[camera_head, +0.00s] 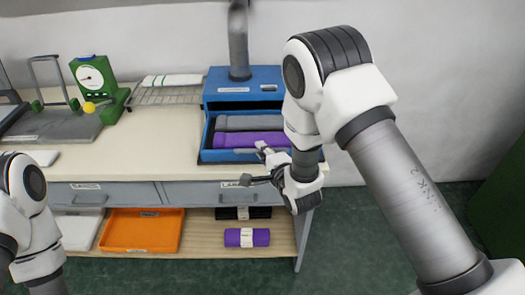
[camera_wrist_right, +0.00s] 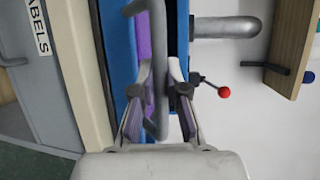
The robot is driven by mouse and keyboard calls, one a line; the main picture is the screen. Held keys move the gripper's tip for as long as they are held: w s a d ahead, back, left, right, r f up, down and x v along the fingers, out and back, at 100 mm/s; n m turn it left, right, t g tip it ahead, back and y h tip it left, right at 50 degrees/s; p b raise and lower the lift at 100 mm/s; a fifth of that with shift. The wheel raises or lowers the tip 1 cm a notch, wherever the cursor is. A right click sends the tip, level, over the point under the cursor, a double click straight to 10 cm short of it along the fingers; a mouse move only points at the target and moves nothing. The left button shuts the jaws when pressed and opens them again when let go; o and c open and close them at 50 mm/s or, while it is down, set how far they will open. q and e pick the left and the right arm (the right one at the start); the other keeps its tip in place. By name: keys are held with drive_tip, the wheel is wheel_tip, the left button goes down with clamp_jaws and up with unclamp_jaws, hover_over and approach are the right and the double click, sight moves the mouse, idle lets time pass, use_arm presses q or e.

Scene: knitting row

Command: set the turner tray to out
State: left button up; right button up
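The turner is a blue machine (camera_head: 245,80) at the right end of the worktop. Its blue tray (camera_head: 208,140) holds a grey roll (camera_head: 247,123) and a purple roll (camera_head: 232,140). A grey bar handle runs along the tray's front; it shows large in the right wrist view (camera_wrist_right: 158,50). My right gripper (camera_head: 250,166) is at the tray front with its fingers spread. In the wrist view its fingers (camera_wrist_right: 160,85) lie on either side of the handle; whether they touch it is unclear. My left arm shows at the lower left, its gripper out of view.
A red-knobbed lever (camera_wrist_right: 223,92) sits beside the blue machine. A wire rack (camera_head: 165,95), a green dial gauge (camera_head: 95,80) and a grey plate stand to the left. Drawers (camera_head: 195,193) are under the worktop; an orange bin (camera_head: 142,230) and a purple roll (camera_head: 247,237) are on the shelf below.

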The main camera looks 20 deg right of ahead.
drive_tip(key=o, duration=0.4)
drive_tip(key=shift+s+f, duration=0.15)
drive_tip(key=shift+f, duration=0.05)
drive_tip(key=shift+o, duration=0.2)
drive_tip(key=shift+a+r, duration=0.1)
drive_tip(key=shift+s, duration=0.1)
drive_tip(key=v, duration=1.1)
drive_tip(key=shift+s, duration=0.4)
